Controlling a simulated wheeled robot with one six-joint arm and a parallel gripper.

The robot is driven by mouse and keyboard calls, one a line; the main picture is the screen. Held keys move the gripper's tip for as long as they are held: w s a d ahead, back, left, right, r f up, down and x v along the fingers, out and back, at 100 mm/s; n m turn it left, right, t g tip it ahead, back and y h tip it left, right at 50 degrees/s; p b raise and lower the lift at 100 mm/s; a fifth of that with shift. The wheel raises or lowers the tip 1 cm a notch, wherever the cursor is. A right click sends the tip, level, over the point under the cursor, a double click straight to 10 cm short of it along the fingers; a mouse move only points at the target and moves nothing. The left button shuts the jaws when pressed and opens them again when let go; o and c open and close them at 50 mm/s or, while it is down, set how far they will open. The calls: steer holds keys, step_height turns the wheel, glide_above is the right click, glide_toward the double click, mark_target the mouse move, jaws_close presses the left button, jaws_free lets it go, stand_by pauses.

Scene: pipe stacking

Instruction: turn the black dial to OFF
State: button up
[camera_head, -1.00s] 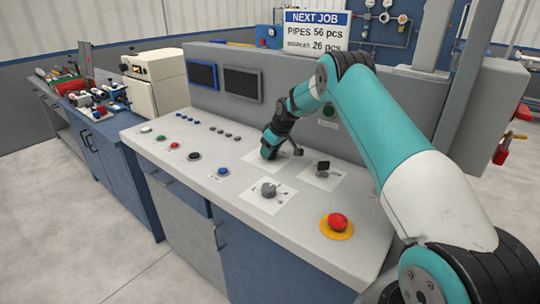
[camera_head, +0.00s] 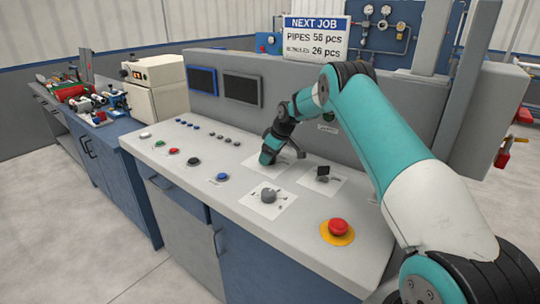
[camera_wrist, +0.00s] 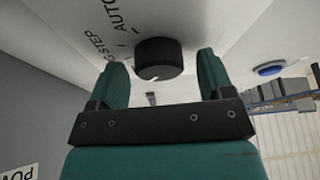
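A dark, round black dial (camera_wrist: 158,58) stands on a white label plate in the wrist view. The words AUTO and what looks like STEP are printed beside it; I see no OFF mark. My gripper (camera_wrist: 163,75) is open. Its teal fingers stand on either side of the dial in the picture, with gaps on both sides. In the head view my gripper (camera_head: 272,156) is low over the console's back middle and hides what is beneath it. A black switch (camera_head: 322,173) stands on its own white plate to the right.
A grey knob (camera_head: 268,195) sits on a plate in front of my gripper. A red emergency button (camera_head: 338,228) on a yellow ring is at front right. A blue button (camera_head: 222,177) and several others line the left. The upright back panel (camera_head: 285,105) rises behind.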

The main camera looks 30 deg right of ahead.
steer(key=shift+r, duration=0.1)
steer(key=b+v, duration=0.2)
steer(key=v, duration=1.5)
steer(key=shift+s, duration=0.15)
